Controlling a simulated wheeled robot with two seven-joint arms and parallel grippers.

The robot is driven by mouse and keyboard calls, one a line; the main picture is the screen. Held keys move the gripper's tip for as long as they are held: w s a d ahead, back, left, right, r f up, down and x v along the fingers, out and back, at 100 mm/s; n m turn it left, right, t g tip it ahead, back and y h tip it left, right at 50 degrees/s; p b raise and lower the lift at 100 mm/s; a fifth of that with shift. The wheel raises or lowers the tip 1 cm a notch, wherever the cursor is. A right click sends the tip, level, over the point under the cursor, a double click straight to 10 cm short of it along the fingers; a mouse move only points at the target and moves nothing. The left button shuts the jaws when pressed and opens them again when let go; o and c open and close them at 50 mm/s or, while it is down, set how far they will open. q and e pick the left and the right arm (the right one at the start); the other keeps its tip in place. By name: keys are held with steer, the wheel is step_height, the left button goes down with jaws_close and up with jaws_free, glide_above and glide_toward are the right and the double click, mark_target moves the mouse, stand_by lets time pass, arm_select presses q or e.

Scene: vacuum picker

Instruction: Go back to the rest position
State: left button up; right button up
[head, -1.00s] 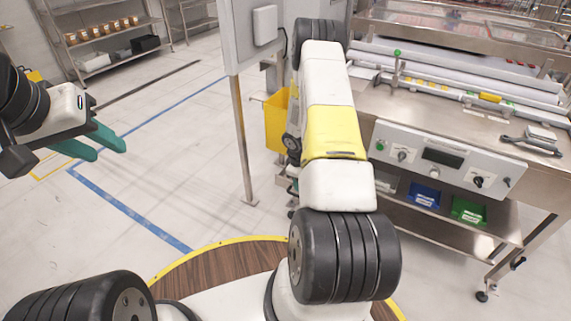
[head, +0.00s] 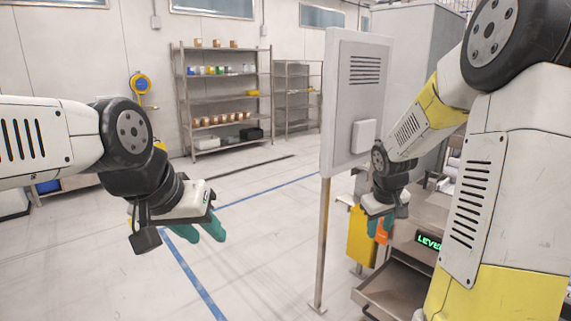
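My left gripper (head: 203,232) is in the left half of the head view, out over open floor, with its teal fingers pointing down and to the right. The two fingers show a gap between them and hold nothing that I can see.
A grey cabinet panel (head: 351,100) on a post (head: 324,240) stands left of my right gripper. A steel machine with a green lit display (head: 428,242) and an open drawer or tray (head: 385,292) is at the lower right. Shelves (head: 222,88) stand far back. Floor at the middle left is clear.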

steer(key=s+a+r+m+t+y, duration=0.1)
steer(key=s+a+r, duration=0.4)
steer(key=s, duration=0.5)
steer(key=s+a+r+m+t+y, duration=0.1)
steer(key=s+a+r+y, duration=0.1)
steer(key=s+a+r, duration=0.4)
steer(key=s+r, duration=0.2)
steer(key=s, duration=0.3)
steer(key=shift+s+a+r+m, duration=0.15)
steer(key=shift+s+r+m, duration=0.1)
steer(key=shift+r+m, duration=0.1)
